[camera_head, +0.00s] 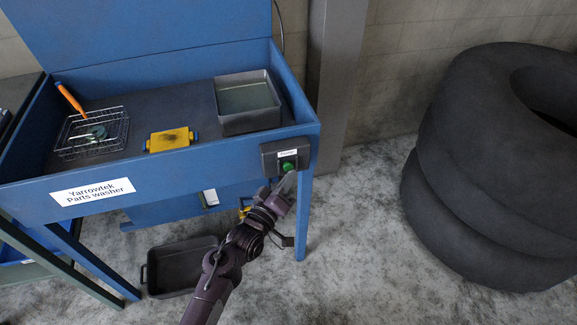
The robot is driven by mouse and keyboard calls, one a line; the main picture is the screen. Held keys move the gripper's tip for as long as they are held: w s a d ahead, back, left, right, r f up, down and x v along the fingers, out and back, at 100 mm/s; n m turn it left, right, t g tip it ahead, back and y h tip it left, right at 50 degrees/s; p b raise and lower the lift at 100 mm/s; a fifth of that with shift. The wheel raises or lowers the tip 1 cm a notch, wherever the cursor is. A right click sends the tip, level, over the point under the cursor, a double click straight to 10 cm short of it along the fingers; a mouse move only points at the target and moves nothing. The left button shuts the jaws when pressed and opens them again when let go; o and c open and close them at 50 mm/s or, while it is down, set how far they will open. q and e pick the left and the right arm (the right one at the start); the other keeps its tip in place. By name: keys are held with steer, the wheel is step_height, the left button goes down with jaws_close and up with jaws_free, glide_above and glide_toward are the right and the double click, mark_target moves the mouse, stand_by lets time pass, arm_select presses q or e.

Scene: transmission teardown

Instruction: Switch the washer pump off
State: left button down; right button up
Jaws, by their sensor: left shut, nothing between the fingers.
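The parts washer (150,175) is a blue cabinet with a raised lid and a front label. A dark switch box (271,160) with a small white label is fixed to the right end of its front. A green button (288,166) is on that box. My left gripper (290,178) is shut and empty, with its tips just below the green button. I cannot tell whether they touch it. My right gripper is not in view.
A wire basket (118,130) with a green part, an orange-handled brush (70,99), a yellow block (168,140) and a grey tank (246,122) are in the washer. A dark bin (180,270) is on the floor. Stacked tyres (455,150) stand right.

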arm_select(q)
steer(key=shift+s, duration=0.1)
steer(key=s+p, duration=0.1)
steer(key=s, duration=0.1)
steer(key=s+d+p, duration=0.2)
steer(key=s, duration=0.1)
steer(key=shift+s, duration=0.3)
stand_by(0.5)
